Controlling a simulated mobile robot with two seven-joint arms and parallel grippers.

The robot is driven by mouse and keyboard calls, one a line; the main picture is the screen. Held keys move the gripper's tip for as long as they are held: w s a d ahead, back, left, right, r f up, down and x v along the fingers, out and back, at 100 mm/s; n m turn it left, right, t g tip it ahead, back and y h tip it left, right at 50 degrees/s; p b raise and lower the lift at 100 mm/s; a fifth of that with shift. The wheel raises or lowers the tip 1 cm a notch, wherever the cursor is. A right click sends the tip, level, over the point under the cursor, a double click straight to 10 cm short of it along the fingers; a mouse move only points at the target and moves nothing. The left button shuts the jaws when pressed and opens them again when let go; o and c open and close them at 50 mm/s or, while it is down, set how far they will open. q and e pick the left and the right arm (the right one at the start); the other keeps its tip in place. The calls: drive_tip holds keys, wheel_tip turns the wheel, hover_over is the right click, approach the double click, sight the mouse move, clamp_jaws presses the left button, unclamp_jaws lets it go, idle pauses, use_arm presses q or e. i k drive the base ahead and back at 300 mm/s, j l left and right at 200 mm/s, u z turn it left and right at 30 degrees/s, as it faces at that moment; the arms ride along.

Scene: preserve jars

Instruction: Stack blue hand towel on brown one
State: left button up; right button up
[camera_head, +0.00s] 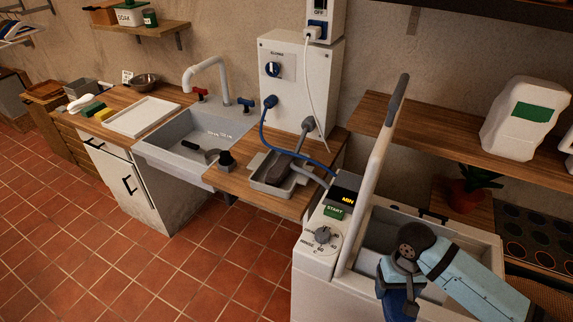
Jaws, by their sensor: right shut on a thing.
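My right gripper (403,271) reaches in from the lower right, over the front of the white tub machine. It is shut on the blue hand towel (400,303), which hangs below the fingers in front of the tub's wall. The towel's lower end is cut off by the picture's bottom edge. I cannot make out a brown hand towel in this view. My left gripper is not in view.
The white machine (318,262) has its tub open, with a tall grey-tipped lever (378,150) standing up. A sink (200,135) and wooden counter are at the left. A shelf (460,140) holds a white container (525,130). The tiled floor (150,260) at the left is clear.

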sight(281, 166)
drive_tip(key=j+z, duration=0.4)
drive_tip(key=j, duration=0.5)
drive_tip(key=i+j+z, duration=0.15)
drive_tip(key=j, duration=0.3)
drive_tip(key=j+z, duration=0.15)
drive_tip(key=j, duration=0.3)
drive_tip(key=i+j, duration=0.25)
drive_tip(key=j, duration=0.2)
drive_tip(key=i+j+z, duration=0.1)
drive_tip(key=i+j, duration=0.2)
drive_tip(key=j, duration=0.45)
drive_tip(key=i+j+z, duration=0.1)
drive_tip(key=j, duration=0.2)
